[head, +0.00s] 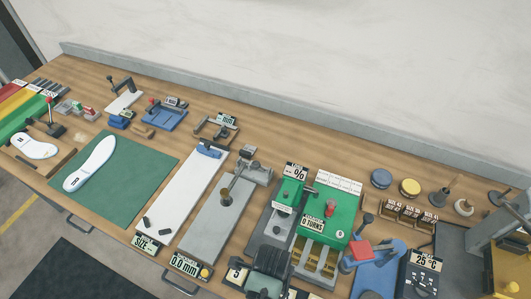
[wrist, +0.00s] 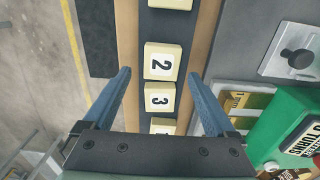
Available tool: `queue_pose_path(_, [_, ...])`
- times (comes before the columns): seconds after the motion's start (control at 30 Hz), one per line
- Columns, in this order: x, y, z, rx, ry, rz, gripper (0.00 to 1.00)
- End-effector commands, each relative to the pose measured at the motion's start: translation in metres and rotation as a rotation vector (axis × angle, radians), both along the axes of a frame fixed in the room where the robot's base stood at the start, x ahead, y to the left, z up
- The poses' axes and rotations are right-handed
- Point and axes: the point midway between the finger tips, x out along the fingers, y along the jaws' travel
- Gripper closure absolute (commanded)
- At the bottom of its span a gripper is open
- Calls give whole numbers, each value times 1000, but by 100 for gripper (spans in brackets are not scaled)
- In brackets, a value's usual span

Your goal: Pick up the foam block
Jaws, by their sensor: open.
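No object can be named as the foam block with certainty. In the head view, a small blue block (head: 118,122) and a tan piece (head: 143,132) lie near the back left of the bench. In the wrist view, cream blocks marked 2 (wrist: 160,61) and 3 (wrist: 160,98) lie in a dark strip. My gripper (wrist: 160,73) is open, its two blue fingers spread on either side of the strip. Nothing is held between them. The gripper's height above the blocks cannot be judged.
A green machine (head: 328,212) stands at the middle right of the bench; its side also shows in the wrist view (wrist: 275,130). A green mat (head: 125,180) carries a white insole (head: 91,165). Blue and yellow discs (head: 410,187) stand at the back right.

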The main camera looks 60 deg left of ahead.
Motion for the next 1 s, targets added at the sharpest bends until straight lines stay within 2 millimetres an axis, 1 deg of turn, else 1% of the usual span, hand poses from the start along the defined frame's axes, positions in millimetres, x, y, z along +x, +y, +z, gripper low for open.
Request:
queue_pose_path(0.03, [0, 0, -6, -1, 1, 1, 9])
queue_pose_path(0.13, [0, 0, -13, 0, 0, 1, 9])
queue_pose_path(0.4, [0, 0, -15, 1, -2, 0, 9])
queue_pose_path(0.57, [0, 1, -15, 1, -2, 0, 38])
queue_pose_path(0.6, [0, 0, -15, 1, -2, 0, 45])
queue_pose_path(0.67, [0, 0, -15, 1, -2, 0, 56])
queue_pose_path(0.8, [0, 0, -15, 1, -2, 0, 81])
queue_pose_path(0.9, [0, 0, -15, 1, -2, 0, 97])
queue_pose_path(1.0, [0, 0, -15, 1, -2, 0, 97])
